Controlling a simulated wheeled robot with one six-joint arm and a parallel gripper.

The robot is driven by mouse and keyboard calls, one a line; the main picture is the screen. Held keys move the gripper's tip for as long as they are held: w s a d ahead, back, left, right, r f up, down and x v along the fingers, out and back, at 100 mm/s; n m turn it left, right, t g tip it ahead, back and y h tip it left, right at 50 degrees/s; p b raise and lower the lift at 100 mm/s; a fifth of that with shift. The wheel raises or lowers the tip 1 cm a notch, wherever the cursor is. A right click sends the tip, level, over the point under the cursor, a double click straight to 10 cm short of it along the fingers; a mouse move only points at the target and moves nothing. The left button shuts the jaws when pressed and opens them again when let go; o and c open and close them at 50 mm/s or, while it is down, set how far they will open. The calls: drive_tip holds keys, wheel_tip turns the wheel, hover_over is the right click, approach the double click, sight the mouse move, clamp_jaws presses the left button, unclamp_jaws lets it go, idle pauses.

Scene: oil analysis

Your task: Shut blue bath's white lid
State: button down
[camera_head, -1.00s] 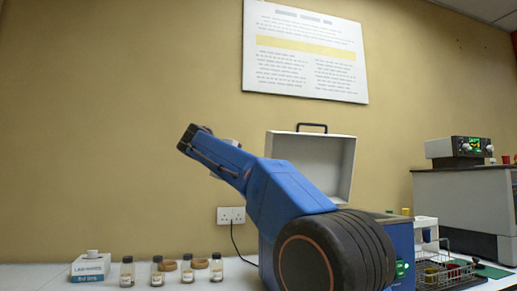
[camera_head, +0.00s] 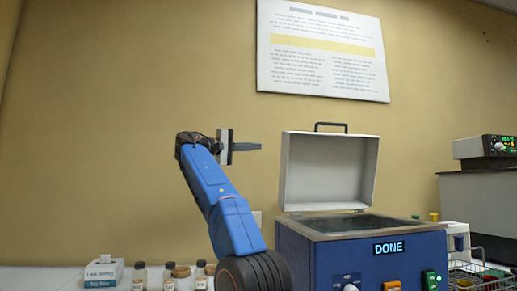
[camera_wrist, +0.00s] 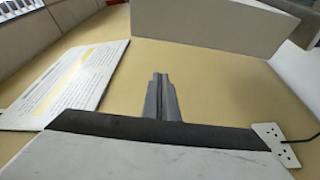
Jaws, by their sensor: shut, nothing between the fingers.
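The blue bath (camera_head: 320,262) stands on the bench at the centre right of the head view, with a "DONE" display on its front. Its white lid (camera_head: 328,170) is raised upright at the back, with a dark handle (camera_head: 330,127) on its top edge. The tank opening shows uncovered. My gripper (camera_head: 258,147) is up to the left of the lid, apart from it, pointing right. Its fingers (camera_wrist: 162,97) are shut with nothing between them. The pale panel at the top of the wrist view (camera_wrist: 215,25) appears to be the lid.
A wire basket (camera_head: 470,274) stands right of the bath, with a grey instrument (camera_head: 490,150) behind it. Small bottles (camera_head: 168,277) and a labelled white box (camera_head: 103,272) are at the left. A wall poster (camera_head: 322,50) hangs above.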

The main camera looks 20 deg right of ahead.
drive_tip(key=d, duration=0.9)
drive_tip(key=shift+s+a+f, duration=0.1)
drive_tip(key=shift+s+a, duration=0.35)
drive_tip(key=shift+s, duration=0.3)
drive_tip(key=shift+s+a+f, duration=0.1)
drive_tip(key=shift+s+a, duration=0.35)
drive_tip(key=shift+s, duration=0.25)
drive_tip(key=shift+s, duration=0.1)
